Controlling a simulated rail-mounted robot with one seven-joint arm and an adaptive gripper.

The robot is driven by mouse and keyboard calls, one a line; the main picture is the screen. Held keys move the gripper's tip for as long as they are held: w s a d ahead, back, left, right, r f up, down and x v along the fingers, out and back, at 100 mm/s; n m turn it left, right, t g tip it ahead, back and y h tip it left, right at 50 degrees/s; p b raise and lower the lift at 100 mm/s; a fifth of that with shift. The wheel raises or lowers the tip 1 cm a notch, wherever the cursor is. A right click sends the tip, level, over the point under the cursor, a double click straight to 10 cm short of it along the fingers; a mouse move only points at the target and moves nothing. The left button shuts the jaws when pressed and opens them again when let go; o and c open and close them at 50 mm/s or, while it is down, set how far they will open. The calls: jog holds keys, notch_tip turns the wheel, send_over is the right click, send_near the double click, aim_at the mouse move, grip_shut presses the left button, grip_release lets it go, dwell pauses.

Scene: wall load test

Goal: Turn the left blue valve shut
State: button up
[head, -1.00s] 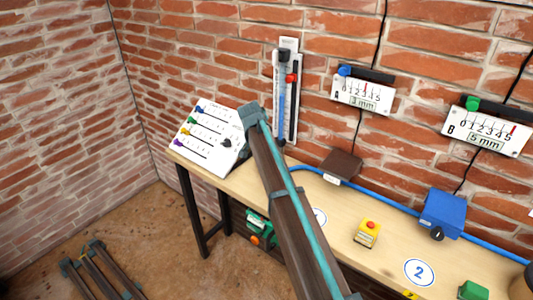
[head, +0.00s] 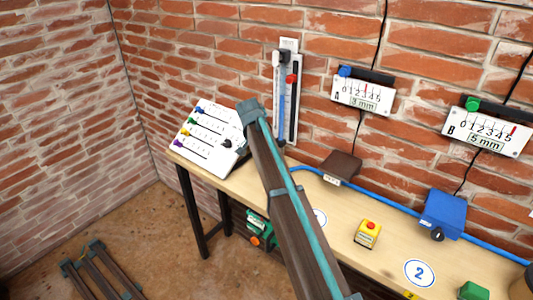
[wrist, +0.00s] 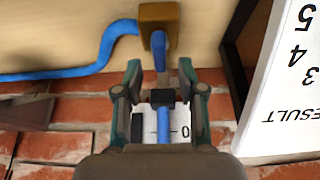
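No clear contact with the fingers shows. A blue hose (wrist: 112,35) runs into a brown block (wrist: 158,14) just beyond the fingertips. In the head view the tube gauge (head: 281,90) hangs on the brick wall, and my arm hides the gripper.
A white sloped panel (head: 208,138) with coloured knobs stands on the left of the bench (head: 335,222). To the right are a brown box (head: 342,166), a yellow box with a red button (head: 367,233) and a blue box (head: 442,212).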

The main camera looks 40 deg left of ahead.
jog(key=v, duration=1)
jog(key=shift+r, duration=0.15)
jog(key=shift+s, duration=0.15)
